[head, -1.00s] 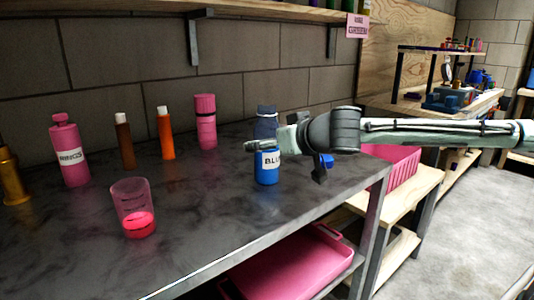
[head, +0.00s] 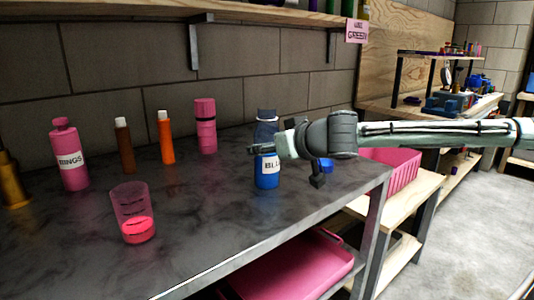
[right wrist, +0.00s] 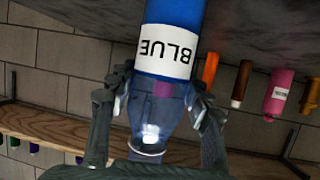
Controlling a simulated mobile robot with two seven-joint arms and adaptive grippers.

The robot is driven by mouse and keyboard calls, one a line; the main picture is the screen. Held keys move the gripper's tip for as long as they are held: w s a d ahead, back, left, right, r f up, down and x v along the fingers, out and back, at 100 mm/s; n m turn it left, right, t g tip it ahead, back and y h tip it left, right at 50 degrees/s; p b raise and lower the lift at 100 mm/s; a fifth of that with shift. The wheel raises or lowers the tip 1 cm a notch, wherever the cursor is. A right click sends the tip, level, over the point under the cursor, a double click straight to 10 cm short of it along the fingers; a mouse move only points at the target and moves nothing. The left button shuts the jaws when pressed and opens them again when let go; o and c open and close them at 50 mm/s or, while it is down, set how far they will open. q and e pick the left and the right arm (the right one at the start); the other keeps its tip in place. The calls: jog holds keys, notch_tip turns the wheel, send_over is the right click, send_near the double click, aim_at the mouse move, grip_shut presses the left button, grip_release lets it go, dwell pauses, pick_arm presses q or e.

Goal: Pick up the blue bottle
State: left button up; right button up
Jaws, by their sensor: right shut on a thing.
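The blue bottle (head: 267,175) has a translucent upper part and a white label reading "BLUE". It stands upright near the right end of the dark table (head: 205,220) and seems to rest on it. My right gripper (head: 268,149) reaches in from the right and is shut on the bottle's upper part. In the right wrist view, the bottle (right wrist: 170,68) appears upside down, with a finger of the gripper (right wrist: 160,98) on each side of its translucent part. My left gripper is not in view.
A pink cup (head: 132,205) stands at the front. A labelled pink bottle (head: 69,160), a brown bottle (head: 125,150), an orange bottle (head: 166,145) and another pink bottle (head: 205,130) stand left of the blue bottle. A wall shelf (head: 230,14) hangs above.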

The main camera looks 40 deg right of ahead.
aim_at(265, 127)
jog(key=shift+r, duration=0.25)
jog(key=shift+r+p, duration=0.35)
jog(key=shift+r, duration=0.85)
jog(key=shift+s+a+r, duration=0.1)
jog(key=shift+a+r, duration=0.6)
jog(key=shift+r, duration=0.3)
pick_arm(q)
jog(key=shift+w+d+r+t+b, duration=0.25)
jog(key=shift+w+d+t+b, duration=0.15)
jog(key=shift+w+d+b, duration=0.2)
pick_arm(e)
jog(key=s+a+r, duration=0.1)
jog(key=a+r, duration=0.5)
jog(key=a, duration=0.4)
